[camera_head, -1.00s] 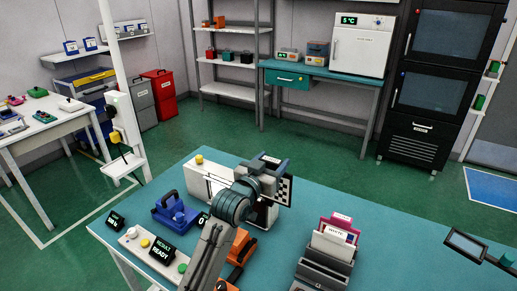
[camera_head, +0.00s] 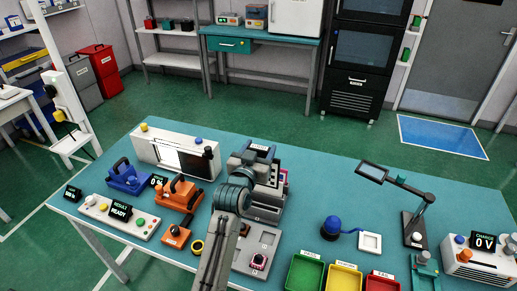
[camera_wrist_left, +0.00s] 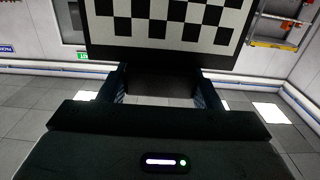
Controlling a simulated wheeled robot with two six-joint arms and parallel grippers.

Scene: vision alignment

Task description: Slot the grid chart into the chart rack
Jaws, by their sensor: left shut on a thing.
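The grid chart (camera_wrist_left: 165,22) is a black-and-white checkered board, upright in front of my left gripper in the left wrist view. My left gripper (camera_head: 258,152) is shut on its dark lower part. In the head view the gripper and arm are over the grey chart rack (camera_head: 264,213) and hide much of it. The chart itself cannot be clearly made out there, so I cannot tell whether it touches the rack. A bit of pink shows at the rack's right side. My right gripper is not in view.
A white light box (camera_head: 150,150), blue case (camera_head: 125,180), orange case (camera_head: 180,197) and button panel (camera_head: 105,209) stand left of the rack. Green (camera_head: 304,272), yellow (camera_head: 343,279) and red (camera_head: 381,285) bins lie front right. A magnifier lamp (camera_head: 413,230) stands farther right.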

